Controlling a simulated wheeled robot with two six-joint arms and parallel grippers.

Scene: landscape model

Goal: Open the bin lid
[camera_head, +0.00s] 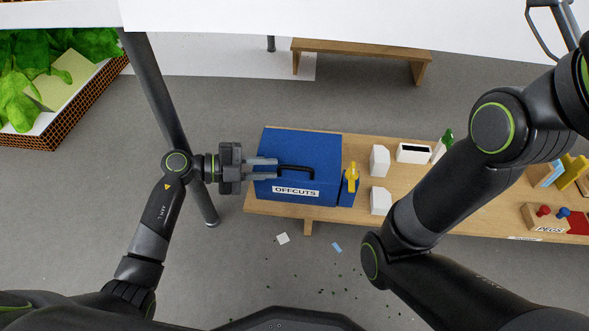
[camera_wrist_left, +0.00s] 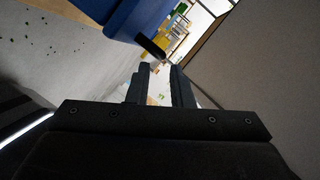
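The blue bin (camera_head: 325,150), labelled OFFCUTS, stands at the left end of the wooden table. Its lid looks shut and carries a black bar handle (camera_head: 297,169). My left gripper (camera_head: 276,168) comes in from the left over the lid, its two fingers apart and pointing at the handle. In the left wrist view the gripper (camera_wrist_left: 159,72) shows an empty gap between its fingers. The black handle (camera_wrist_left: 150,46) lies just beyond the fingertips there, beside the blue bin (camera_wrist_left: 128,18).
A yellow part (camera_head: 351,176) sits at the bin's right side. White blocks (camera_head: 380,160) and a white tray with a dark slot (camera_head: 414,153) stand to its right on the table (camera_head: 262,204). Scraps litter the floor in front. A bench (camera_head: 362,50) stands behind.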

